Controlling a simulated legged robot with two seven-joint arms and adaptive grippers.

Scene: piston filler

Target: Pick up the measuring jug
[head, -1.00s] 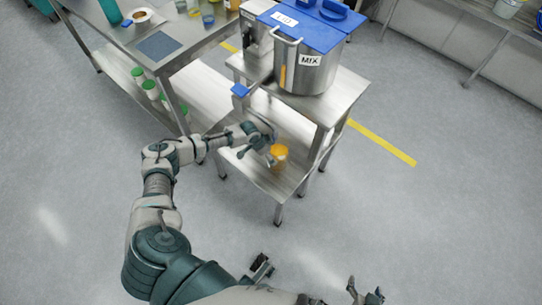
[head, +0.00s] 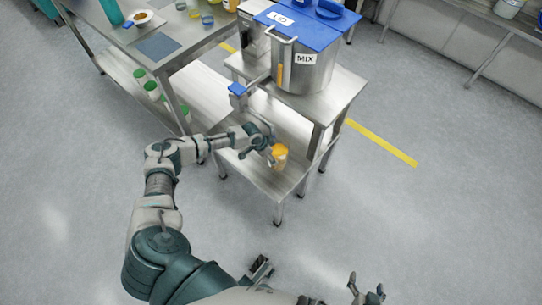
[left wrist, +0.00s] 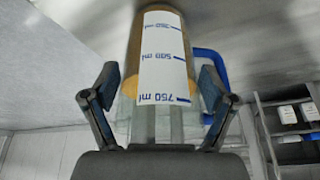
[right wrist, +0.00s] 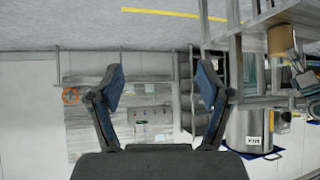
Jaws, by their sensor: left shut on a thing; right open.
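The measuring jug (left wrist: 160,75) is clear, with a white scale strip marked in ml, a blue handle and orange-brown contents. My left gripper (left wrist: 160,90) is shut around it, one finger on each side. In the head view the jug (head: 280,156) shows orange at the cart's lower shelf, beside my left gripper (head: 268,147). I cannot tell whether its base touches the shelf. The jug also shows at the upper right of the right wrist view (right wrist: 283,42). My right gripper (right wrist: 160,90) is open and empty; it shows at the bottom of the head view (head: 367,288), away from the cart.
A steel pot (head: 305,72) labelled MIX, with a blue lid (head: 300,27), stands on the cart top above the jug. A blue-topped metal part (head: 237,90) juts out at the cart's left. A steel workbench (head: 190,50) stands to the left. The floor at right is clear.

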